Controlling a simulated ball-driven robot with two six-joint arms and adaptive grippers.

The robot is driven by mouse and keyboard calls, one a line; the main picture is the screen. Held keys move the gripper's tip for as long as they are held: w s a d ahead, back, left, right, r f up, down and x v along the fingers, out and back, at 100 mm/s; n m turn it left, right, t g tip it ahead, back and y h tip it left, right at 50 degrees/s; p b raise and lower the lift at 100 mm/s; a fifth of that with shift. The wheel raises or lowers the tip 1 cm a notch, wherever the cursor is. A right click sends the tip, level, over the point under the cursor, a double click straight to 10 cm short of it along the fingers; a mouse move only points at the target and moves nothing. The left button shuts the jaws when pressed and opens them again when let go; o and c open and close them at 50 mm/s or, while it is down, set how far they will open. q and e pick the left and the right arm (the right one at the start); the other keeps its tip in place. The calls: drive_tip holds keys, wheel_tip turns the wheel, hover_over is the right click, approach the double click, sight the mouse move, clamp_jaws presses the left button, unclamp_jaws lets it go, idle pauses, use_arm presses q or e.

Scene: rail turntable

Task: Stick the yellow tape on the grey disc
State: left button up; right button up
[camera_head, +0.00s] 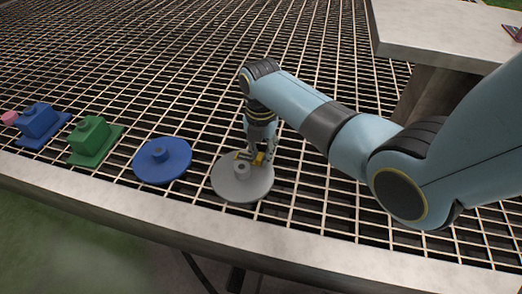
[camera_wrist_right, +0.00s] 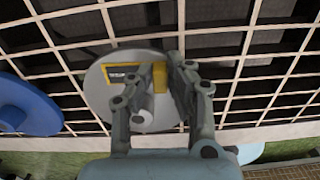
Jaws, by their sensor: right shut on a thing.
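The grey disc (camera_head: 237,188) lies flat on the grating near the front edge, with a short round knob in its middle. My right gripper (camera_head: 259,153) reaches down over the disc's far side, just behind the knob. It is shut on the yellow tape (camera_head: 258,159), which is at or just above the disc's top; I cannot tell whether they touch. In the right wrist view the yellow tape (camera_wrist_right: 160,76) shows between the fingers (camera_wrist_right: 158,72), over the grey disc (camera_wrist_right: 98,93). The fingers hide part of the tape and disc. My left gripper is not in view.
A blue disc (camera_head: 176,163) lies just left of the grey one. Farther left are a green block (camera_head: 88,143), a blue block (camera_head: 38,122) and a pink piece (camera_head: 9,117). A raised grey table (camera_head: 440,35) stands at the back right. The grating behind is clear.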

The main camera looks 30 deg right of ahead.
drive_tip(key=shift+f, duration=0.1)
idle(0.7)
drive_tip(key=o, duration=0.8)
wheel_tip(320, 180, up, 12)
idle(0.5)
